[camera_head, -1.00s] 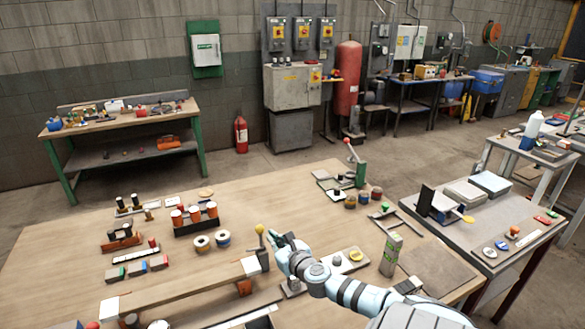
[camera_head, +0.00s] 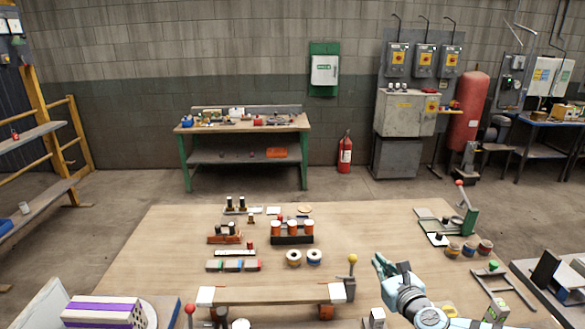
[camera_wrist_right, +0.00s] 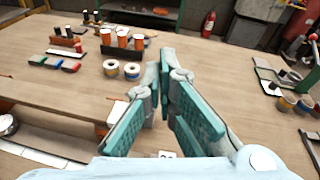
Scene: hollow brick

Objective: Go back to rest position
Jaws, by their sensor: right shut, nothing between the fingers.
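My right gripper (camera_head: 380,263) reaches in from the bottom right of the head view, above the wooden table (camera_head: 180,225). It is just right of a yellow-knobbed lever (camera_head: 352,261). In the right wrist view, its two teal fingers (camera_wrist_right: 164,62) come together near the tips, with nothing between them. The right arm is partly cut off by the bottom edge of the head view. My left gripper is in neither view.
Orange-topped cylinders (camera_head: 292,227), two spools (camera_head: 294,258) and coloured blocks (camera_head: 233,265) stand left of the gripper. A green lever press (camera_head: 467,217) stands to its right. A hollow brick (camera_head: 100,311) shows at bottom left. Bare wood lies behind the gripper.

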